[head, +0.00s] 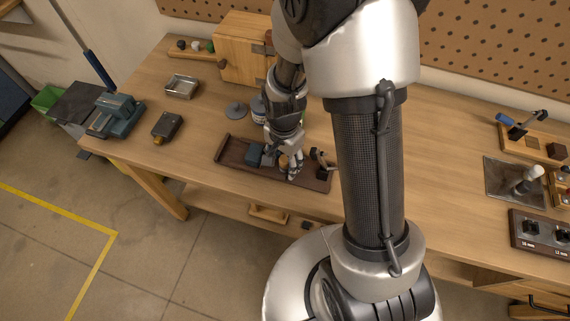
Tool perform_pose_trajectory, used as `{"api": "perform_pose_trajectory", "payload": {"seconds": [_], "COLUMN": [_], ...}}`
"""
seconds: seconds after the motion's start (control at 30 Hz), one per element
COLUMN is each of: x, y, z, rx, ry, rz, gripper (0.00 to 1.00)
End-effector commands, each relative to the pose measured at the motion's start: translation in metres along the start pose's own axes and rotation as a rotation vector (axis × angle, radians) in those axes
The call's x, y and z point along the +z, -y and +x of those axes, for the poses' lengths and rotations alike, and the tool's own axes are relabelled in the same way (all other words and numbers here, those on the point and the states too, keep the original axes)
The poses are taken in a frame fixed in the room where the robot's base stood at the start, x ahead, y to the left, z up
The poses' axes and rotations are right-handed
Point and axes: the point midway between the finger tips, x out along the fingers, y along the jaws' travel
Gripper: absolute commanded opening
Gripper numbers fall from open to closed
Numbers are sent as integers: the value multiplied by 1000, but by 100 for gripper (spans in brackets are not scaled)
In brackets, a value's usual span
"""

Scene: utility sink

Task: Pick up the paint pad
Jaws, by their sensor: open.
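A dark brown wooden tray (230,150) lies near the front edge of the workbench. In it sits a blue-grey block (255,155) that may be the paint pad; the view is too small to be sure. A small tan round piece (283,161) is beside my fingers, partly hidden. My gripper (290,170) points down over the middle of the tray, just right of the blue-grey block. Its fingers look apart, and I see nothing held between them. I cannot tell whether they touch anything in the tray.
A dark handled tool (320,162) stands at the tray's right end. A grey disc (236,110) and a jar (258,108) are behind the tray. A dark box (167,126) and a metal dish (182,86) lie left. My column hides part of the bench.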

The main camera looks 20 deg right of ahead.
Motion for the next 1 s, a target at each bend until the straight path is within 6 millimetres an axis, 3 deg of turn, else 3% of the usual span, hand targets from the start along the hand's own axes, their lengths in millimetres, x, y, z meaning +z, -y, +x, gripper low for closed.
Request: {"api": "perform_pose_trajectory", "payload": {"seconds": [0.17,0.83,1.0], "x": [0,0,0], "y": [0,0,0], "z": [-1,-1,-1], "rx": [-1,-1,-1], "ry": [-1,0,0], "rz": [0,0,0], "gripper": [51,7,6]}}
